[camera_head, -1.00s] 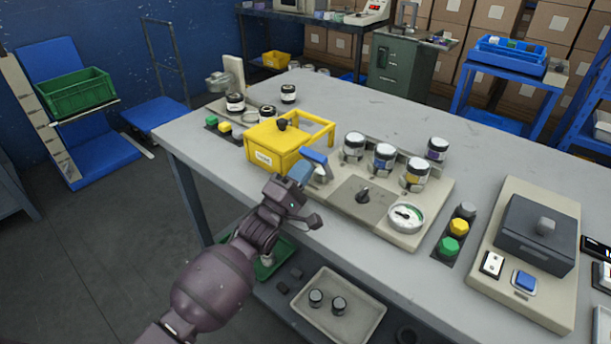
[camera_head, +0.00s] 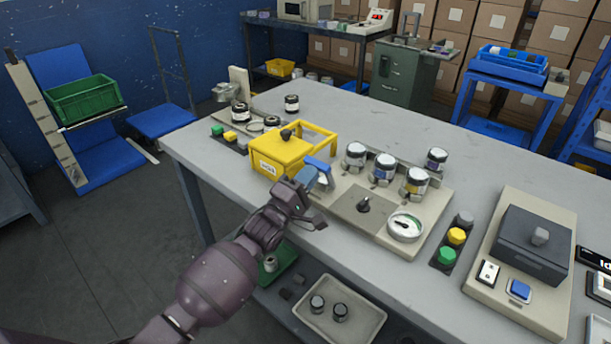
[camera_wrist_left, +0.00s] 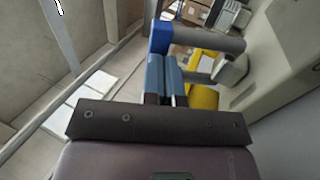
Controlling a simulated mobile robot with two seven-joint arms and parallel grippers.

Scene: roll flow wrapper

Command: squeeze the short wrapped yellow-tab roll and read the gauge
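My left gripper (camera_head: 312,178) is at the blue-ended lever (camera_head: 318,164) beside the yellow guard (camera_head: 283,153). In the left wrist view its fingers (camera_wrist_left: 166,62) are together, just short of the lever's grey bar (camera_wrist_left: 212,44); contact is unclear. My right gripper is out of view.
Green (camera_head: 446,256), yellow (camera_head: 456,236) and grey buttons stand to the right, then a dark-lidded machine (camera_head: 533,238). Several jars stand at the back left. A tray (camera_head: 367,330) is below the table's front edge.

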